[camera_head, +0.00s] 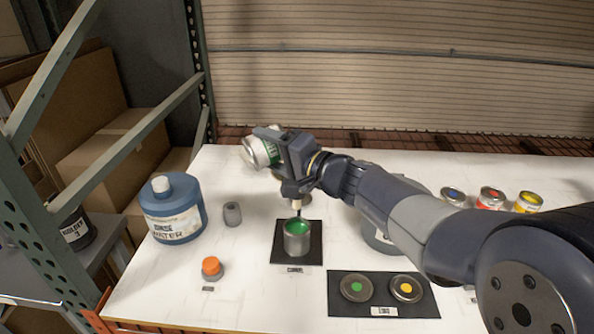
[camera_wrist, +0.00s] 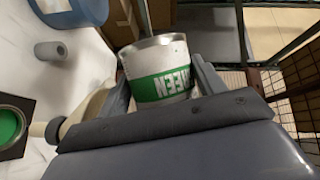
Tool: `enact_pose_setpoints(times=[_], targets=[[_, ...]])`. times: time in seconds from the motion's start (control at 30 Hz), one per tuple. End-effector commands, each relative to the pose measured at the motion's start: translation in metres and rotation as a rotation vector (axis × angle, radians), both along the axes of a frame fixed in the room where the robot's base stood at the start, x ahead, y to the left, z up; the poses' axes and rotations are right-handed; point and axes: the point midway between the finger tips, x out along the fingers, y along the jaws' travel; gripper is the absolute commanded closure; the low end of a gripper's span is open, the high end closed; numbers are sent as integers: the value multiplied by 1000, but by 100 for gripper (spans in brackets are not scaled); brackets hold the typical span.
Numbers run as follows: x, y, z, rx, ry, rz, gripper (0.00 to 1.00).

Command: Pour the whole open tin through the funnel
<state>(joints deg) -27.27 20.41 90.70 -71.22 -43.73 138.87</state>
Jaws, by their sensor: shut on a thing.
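My gripper (camera_head: 270,150) is shut on a white tin with a green band (camera_head: 262,151), raised above the table and tipped well over, one end toward the left. An open grey tin of green paint (camera_head: 297,240) stands on a black mat (camera_head: 282,252), below and in front of my gripper. A pale tapered piece (camera_head: 296,203) shows just above it; I cannot tell whether it is the funnel.
A blue rinse water jug (camera_head: 172,215), a grey cylinder (camera_head: 232,214) and an orange-topped bottle (camera_head: 212,268) stand at left. Two round lids (camera_head: 356,287) (camera_head: 407,287) lie on a front mat. Three small tins (camera_head: 491,199) stand right. My arm partly hides a grey container (camera_head: 378,238).

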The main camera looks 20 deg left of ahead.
Motion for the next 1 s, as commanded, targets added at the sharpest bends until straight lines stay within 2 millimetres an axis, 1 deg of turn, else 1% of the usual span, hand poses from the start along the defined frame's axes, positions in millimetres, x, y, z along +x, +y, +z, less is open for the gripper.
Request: enact_pose_setpoints(times=[0.47,0.53,1.0], targets=[[5,-6,2,48,41,1,75],[5,-6,5,55,49,1,75],[7,-7,7,102,92,0,75]])
